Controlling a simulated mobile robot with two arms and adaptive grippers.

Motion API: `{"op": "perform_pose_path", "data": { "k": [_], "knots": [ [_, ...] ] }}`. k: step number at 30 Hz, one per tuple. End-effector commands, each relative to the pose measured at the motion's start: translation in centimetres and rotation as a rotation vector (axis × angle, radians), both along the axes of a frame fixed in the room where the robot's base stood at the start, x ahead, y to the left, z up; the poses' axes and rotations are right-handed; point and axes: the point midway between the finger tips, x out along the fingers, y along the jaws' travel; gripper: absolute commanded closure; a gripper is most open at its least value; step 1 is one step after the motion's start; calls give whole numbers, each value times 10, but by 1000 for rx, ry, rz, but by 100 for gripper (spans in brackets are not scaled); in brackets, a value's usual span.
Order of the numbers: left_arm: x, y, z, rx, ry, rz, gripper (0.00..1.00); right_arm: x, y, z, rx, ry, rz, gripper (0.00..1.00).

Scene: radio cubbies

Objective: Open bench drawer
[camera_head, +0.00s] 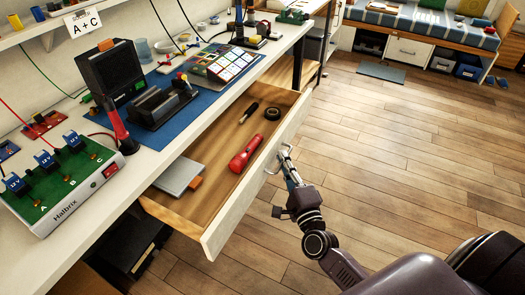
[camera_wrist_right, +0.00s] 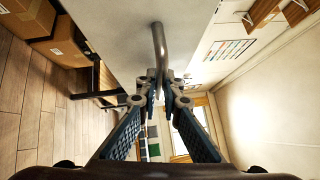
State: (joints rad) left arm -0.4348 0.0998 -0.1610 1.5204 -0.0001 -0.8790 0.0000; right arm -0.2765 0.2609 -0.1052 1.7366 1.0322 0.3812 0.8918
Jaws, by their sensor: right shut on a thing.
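The bench drawer (camera_head: 206,242) is pulled out from under the white bench, and its inside shows. A red flashlight (camera_head: 246,154), a dark pen-like item (camera_head: 249,112), a black tape roll (camera_head: 272,113) and a grey flat box with an orange part (camera_head: 180,176) lie in it. My right gripper (camera_head: 286,154) is at the drawer's front, shut on the metal handle (camera_head: 272,167). In the right wrist view the handle bar (camera_wrist_right: 159,45) runs down between the fingertips of my right gripper (camera_wrist_right: 159,86). My left gripper is not in view.
The bench top holds a green circuit board box (camera_head: 62,185), a black radio (camera_head: 112,75) and a blue mat (camera_head: 190,105) with parts. Wooden floor (camera_head: 400,150) is open to the right of the drawer. A cushioned bench (camera_head: 420,22) stands at the back.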

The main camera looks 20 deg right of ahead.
Motion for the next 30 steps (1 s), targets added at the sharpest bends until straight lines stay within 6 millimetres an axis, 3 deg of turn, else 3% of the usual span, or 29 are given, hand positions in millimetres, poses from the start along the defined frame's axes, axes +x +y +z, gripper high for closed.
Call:
{"op": "perform_pose_path", "data": {
  "k": [6,12,28,30],
  "knots": [
    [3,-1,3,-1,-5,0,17,-35,-26,-3,-3,6,2,100],
    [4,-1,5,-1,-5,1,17,-52,-39,-2,-1,4,2,100],
    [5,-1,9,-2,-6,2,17,-58,-44,-2,1,4,2,100],
    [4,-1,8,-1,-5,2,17,-58,-44,-2,1,4,2,89]
  ]
}}
